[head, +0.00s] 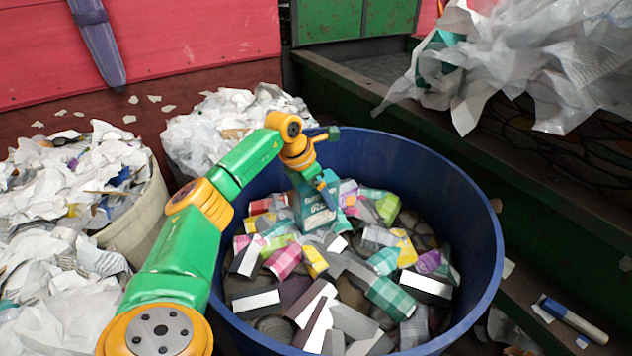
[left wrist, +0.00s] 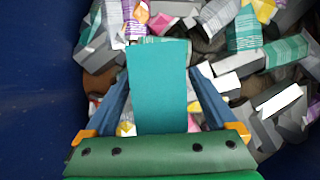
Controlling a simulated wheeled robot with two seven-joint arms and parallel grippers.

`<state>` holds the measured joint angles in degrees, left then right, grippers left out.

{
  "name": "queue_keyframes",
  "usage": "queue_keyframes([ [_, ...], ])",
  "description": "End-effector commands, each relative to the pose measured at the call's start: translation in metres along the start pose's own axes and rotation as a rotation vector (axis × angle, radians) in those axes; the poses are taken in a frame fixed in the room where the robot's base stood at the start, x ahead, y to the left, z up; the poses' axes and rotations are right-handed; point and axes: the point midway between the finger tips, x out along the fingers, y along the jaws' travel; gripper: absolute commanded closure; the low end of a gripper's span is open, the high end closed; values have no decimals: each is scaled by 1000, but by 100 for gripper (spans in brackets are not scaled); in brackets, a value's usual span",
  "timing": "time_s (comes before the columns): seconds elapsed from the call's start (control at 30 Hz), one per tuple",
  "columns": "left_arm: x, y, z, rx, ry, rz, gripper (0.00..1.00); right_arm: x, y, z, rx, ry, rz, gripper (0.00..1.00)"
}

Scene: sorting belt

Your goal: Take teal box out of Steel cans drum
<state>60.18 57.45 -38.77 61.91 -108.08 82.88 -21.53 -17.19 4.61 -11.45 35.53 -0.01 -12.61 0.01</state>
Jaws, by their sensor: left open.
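The teal box (head: 313,212) stands upright among the contents near the back wall of the blue drum (head: 432,186), with pale lettering on its side. It also shows in the left wrist view (left wrist: 157,85) as a plain teal face. My left gripper (head: 325,188) reaches down over the drum rim to the box's top. It is open, with one blue finger on each side of the box in the left wrist view. Whether the fingers touch it I cannot tell. The drum's label is not readable here. My right gripper is not in view.
Several grey, pink, yellow and teal-patterned cartons and cans (head: 330,290) fill the drum around the box. A paper-filled bin (head: 140,218) stands at left. Crumpled plastic and paper (head: 530,60) hang at upper right. A blue-and-white object (head: 572,318) lies at lower right.

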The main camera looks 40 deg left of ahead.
Motion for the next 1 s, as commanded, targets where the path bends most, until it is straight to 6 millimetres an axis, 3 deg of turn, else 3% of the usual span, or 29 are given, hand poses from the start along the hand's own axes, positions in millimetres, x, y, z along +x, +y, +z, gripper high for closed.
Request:
queue_keyframes([
  [0.27,1,0,0,0,0,0,9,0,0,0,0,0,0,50],
  [0.37,1,0,0,0,0,0,30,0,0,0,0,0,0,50],
  [0.6,1,0,0,0,0,-1,95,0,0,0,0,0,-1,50],
  [0.87,0,0,0,0,-1,-1,96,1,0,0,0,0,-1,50],
  [1.0,-14,0,7,0,-4,0,96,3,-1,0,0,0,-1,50],
])
